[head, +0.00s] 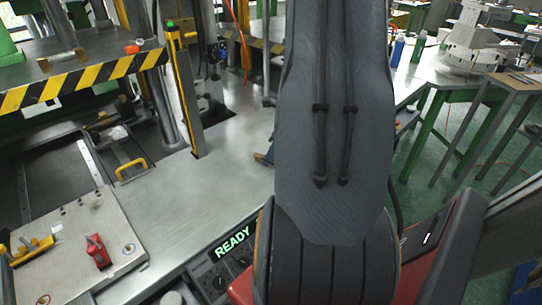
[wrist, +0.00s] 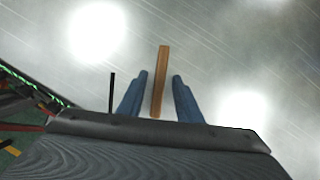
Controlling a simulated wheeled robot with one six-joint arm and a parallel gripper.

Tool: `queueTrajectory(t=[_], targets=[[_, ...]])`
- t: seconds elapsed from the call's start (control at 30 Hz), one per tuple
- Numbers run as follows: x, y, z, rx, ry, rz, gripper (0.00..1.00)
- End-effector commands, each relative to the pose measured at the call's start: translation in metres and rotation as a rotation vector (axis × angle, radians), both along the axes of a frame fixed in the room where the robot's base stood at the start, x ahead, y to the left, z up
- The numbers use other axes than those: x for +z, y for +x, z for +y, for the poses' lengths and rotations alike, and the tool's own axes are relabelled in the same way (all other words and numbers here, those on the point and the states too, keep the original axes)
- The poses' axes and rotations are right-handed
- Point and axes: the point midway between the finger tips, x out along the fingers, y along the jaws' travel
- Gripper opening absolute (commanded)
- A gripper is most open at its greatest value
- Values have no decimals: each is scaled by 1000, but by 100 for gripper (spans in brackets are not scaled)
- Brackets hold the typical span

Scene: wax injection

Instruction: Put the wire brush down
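The wire brush shows in the wrist view as a narrow brown wooden bar (wrist: 162,70) over the bright metal surface (wrist: 250,60). My gripper (wrist: 158,78) has two blue fingers, one on each side of the bar, with a visible gap on both sides, so it is open around it. I see no bristles, and I cannot tell whether the bar touches the surface. In the head view my arm hides most of this spot; only a small blue and brown bit (head: 264,157) shows at its left edge, above the metal worktop (head: 215,185).
The worktop left of my arm is mostly clear. A mould plate (head: 125,225) with a red clamp (head: 97,251) lies lower left. A yellow handle (head: 131,167), a yellow post (head: 183,95) and a striped press edge (head: 80,80) stand left. A READY panel (head: 233,241) faces the front.

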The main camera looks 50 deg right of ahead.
Motion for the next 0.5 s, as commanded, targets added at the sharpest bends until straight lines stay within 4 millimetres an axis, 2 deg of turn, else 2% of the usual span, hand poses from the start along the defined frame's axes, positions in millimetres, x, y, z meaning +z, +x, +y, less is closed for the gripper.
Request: queueTrajectory(t=[0.3, 0.5], targets=[[61, -23, -10, -2, -5, -3, 32], [88, -34, -13, -1, -2, -2, 32]])
